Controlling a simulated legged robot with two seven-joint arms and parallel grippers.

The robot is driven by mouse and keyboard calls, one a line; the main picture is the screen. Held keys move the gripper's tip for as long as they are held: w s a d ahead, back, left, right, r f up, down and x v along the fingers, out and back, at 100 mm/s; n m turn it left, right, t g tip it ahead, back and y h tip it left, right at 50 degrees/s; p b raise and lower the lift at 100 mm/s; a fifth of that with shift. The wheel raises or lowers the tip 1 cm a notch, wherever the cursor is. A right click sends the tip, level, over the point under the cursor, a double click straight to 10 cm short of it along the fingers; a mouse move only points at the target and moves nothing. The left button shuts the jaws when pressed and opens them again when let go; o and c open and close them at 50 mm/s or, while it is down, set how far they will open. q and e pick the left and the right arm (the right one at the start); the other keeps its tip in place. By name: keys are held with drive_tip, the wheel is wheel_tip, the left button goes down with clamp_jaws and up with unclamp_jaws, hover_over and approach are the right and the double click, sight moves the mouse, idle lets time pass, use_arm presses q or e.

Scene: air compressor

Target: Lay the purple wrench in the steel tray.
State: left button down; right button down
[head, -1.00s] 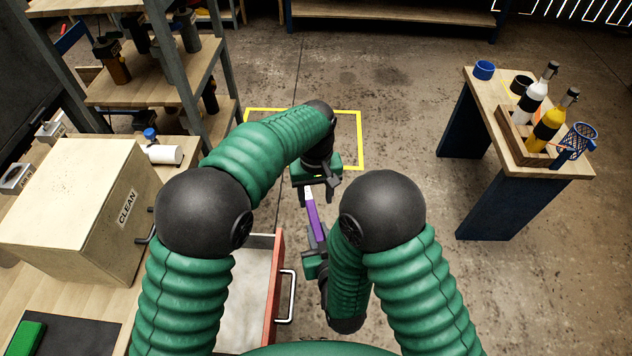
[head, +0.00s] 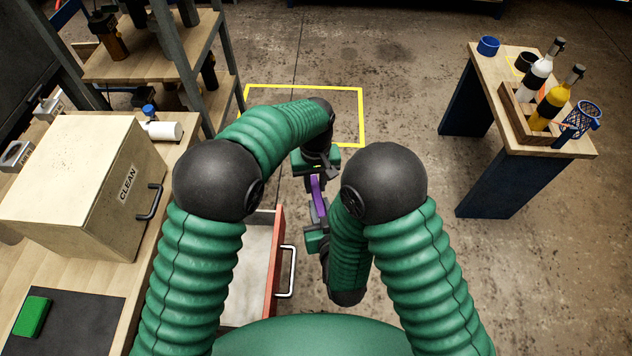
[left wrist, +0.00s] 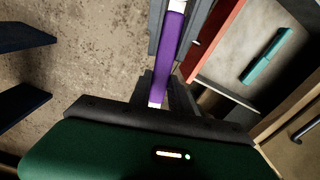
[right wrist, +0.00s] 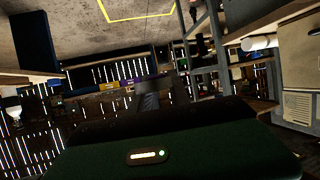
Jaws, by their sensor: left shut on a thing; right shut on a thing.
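The purple wrench (head: 318,193) is held in the air between my two grippers, above the floor beside the open drawer. In the left wrist view the wrench (left wrist: 173,50) shows a purple shaft with pale ends. My left gripper (head: 316,177) is shut on its far end. My right gripper (head: 320,219) is shut on its near end. In the left wrist view dark fingers lie on both sides of the shaft. The right wrist view is dark and does not show the wrench clearly. I cannot make out a steel tray in any view.
An open red-fronted drawer (head: 274,262) is left of my grippers; a teal object (left wrist: 267,55) lies inside it. A box marked CLEAN (head: 85,185) stands on the left bench. A side table (head: 490,92) with bottles is at right. Open floor lies between.

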drive_tip(key=c, duration=1.5)
unclamp_jaws()
drive_tip(key=shift+s+a, duration=0.1)
drive_tip(key=shift+a, duration=0.3)
drive_tip(key=shift+c, duration=0.2)
drive_tip(key=o, duration=0.4)
drive_tip(key=shift+d, duration=0.15)
